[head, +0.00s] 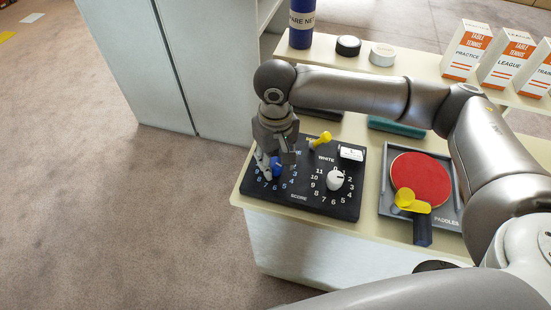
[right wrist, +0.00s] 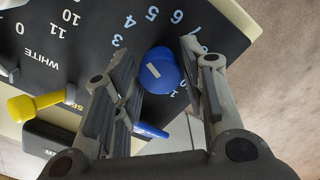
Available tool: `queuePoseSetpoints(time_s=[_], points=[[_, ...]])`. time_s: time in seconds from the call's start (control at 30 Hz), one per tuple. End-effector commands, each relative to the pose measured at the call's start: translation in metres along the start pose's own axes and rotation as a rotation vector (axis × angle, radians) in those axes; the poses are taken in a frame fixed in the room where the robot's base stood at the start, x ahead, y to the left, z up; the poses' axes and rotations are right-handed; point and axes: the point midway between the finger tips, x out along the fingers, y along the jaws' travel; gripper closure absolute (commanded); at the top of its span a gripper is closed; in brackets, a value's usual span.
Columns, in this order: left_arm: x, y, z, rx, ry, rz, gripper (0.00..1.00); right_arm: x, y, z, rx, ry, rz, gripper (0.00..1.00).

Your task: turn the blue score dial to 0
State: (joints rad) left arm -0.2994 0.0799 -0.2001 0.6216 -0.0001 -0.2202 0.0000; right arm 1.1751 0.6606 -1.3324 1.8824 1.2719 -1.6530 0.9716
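The black score board (head: 310,202) lies on the near table. The blue score dial (head: 277,169) is at its left, partly hidden by my right gripper (head: 275,163), which points down over it. In the right wrist view, the blue dial (right wrist: 160,72) appears between the two fingers of my right gripper (right wrist: 160,62). The fingers are apart, with a narrow gap on the right; contact on the left is unclear. A pale mark shows on the dial, but I cannot tell which number it points to. Blue numbers 3 to 7 show around it. My left gripper is out of view.
The white dial (head: 335,180) and a yellow knob-ended peg (head: 321,140) are on the board, right of the blue dial. A grey tray (head: 386,204) with a red paddle (head: 420,177) lies right of the board. Boxes (head: 467,50) stand on the back shelf.

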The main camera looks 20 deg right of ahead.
Motion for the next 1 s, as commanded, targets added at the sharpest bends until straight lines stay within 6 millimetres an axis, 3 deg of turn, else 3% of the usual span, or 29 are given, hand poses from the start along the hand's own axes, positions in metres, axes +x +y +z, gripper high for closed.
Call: queuePoseSetpoints(time_s=[0.03, 0.2, 0.57, 1.0], points=[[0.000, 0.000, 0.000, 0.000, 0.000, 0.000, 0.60, 0.000, 0.000, 0.000, 0.000, 0.000, 0.000, 0.72], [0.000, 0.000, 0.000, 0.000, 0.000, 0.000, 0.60, 0.000, 0.000, 0.000, 0.000, 0.000, 0.000, 0.92], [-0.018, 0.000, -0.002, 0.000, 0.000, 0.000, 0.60, -0.004, 0.000, 0.001, -0.067, -0.003, 0.000, 0.92], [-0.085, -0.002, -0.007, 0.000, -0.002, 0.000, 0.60, -0.008, 0.000, 0.001, -0.419, -0.005, 0.000, 0.92]])
